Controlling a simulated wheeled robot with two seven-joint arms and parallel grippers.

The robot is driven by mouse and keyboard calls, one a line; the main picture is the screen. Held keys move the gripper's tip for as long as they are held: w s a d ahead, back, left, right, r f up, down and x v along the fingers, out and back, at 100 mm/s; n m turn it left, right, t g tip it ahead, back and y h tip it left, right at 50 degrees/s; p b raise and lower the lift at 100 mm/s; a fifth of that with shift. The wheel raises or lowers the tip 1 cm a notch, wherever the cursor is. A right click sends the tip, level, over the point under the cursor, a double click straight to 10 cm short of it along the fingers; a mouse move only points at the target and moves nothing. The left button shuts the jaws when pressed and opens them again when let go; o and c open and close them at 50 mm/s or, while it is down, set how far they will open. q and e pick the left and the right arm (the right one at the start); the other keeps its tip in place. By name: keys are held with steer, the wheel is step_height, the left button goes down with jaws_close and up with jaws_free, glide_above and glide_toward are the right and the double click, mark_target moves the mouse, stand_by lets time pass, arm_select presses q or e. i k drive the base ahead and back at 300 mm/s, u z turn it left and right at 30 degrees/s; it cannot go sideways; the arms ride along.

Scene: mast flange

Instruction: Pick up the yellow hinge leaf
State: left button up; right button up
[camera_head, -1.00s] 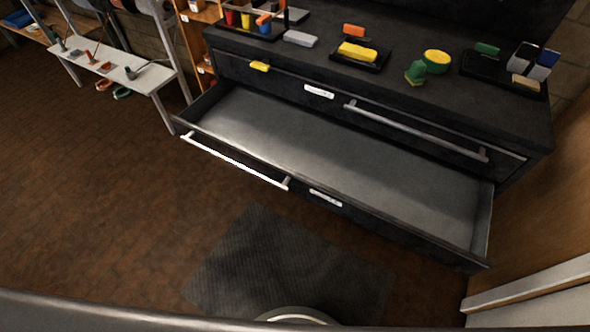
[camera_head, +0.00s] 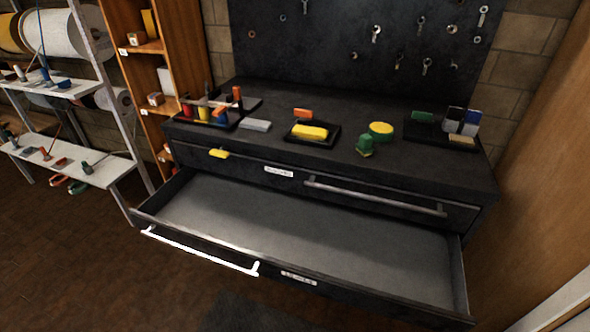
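A small flat yellow piece (camera_head: 219,153) sits at the upper drawer's front, left of its label. A larger yellow block (camera_head: 310,132) lies in a black tray (camera_head: 327,143) on the bench top. A round yellow-and-green piece (camera_head: 381,131) lies to the right of that tray. I cannot tell for sure which of these is the yellow hinge leaf. Neither of my grippers is in view.
The lower drawer (camera_head: 290,240) is pulled out and empty, jutting out before the black bench (camera_head: 420,165). A green piece (camera_head: 365,146), an orange block (camera_head: 303,113) and a grey block (camera_head: 255,125) are on top. White shelving (camera_head: 110,170) stands at left, a wooden wall at right.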

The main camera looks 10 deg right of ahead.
mark_target(315, 133)
steer(key=z, duration=0.15)
steer(key=i, duration=0.7)
steer(key=z, duration=0.6)
